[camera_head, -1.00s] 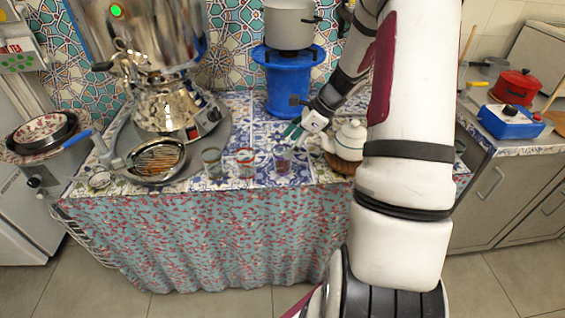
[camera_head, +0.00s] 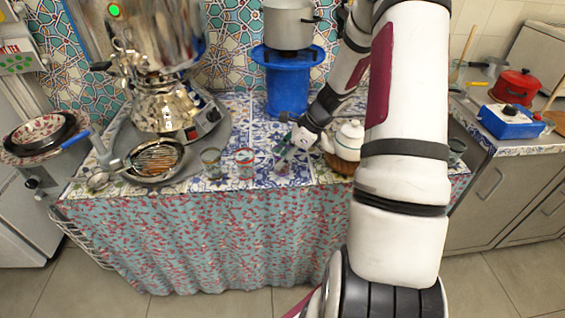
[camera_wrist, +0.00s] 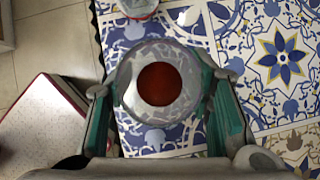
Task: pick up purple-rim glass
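The purple-rim glass (camera_head: 282,167) stands at the front of the tiled table, the rightmost of three glasses in the head view. In the wrist view the glass (camera_wrist: 159,86) is seen from above with dark red-brown content; its rim looks pale there. My gripper (camera_head: 285,147) reaches down over it from the upper right. In the wrist view the teal fingers of my gripper (camera_wrist: 160,98) are spread on the left and right of the glass. They are very close to its sides; contact cannot be told.
A red-rim glass (camera_head: 245,162) and a green-rim glass (camera_head: 211,162) stand to the left. A white teapot (camera_head: 349,138) on a woven base is close on the right. The samovar (camera_head: 163,105) and a strainer bowl (camera_head: 155,158) are further left. A blue stand (camera_head: 288,85) is behind.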

